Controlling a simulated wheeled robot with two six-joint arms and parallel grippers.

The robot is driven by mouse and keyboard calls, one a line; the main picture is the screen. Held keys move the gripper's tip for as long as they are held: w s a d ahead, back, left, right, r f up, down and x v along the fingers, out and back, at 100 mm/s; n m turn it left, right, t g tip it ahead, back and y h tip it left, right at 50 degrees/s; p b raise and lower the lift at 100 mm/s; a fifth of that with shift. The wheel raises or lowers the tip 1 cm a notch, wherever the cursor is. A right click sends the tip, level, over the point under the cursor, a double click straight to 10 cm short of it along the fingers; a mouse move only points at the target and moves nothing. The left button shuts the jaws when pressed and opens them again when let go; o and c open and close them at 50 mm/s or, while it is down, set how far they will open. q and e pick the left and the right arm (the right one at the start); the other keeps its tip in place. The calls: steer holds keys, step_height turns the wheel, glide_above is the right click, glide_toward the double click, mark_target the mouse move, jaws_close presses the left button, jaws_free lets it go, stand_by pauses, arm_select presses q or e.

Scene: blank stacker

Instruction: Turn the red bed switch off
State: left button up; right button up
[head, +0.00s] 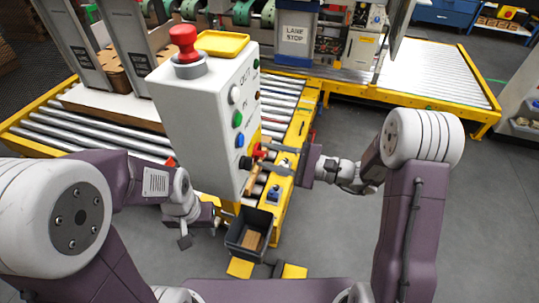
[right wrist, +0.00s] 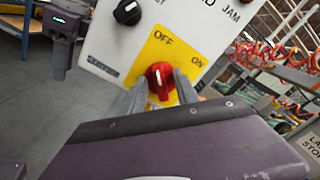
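The red bed switch (right wrist: 160,80) is a round red knob with a white pointer line, on a yellow plate marked OFF and ON. The pointer slants up and its exact setting is hard to read. The plate is on the side of a white control box (head: 190,120). My right gripper (right wrist: 161,84) has one finger on each side of the knob, open around it; I cannot tell whether the fingers touch it. It also shows in the head view (head: 268,158). My left gripper (head: 203,233) is open and empty, low in front of the box.
A black knob (right wrist: 127,12) sits near the yellow plate. The box also has a red mushroom button (head: 184,42), a yellow tray (head: 222,43) on top and several coloured buttons. A dark bin (head: 240,245) stands below. Roller conveyors (head: 430,80) lie behind.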

steer(key=v, duration=0.9)
stand_by(0.3)
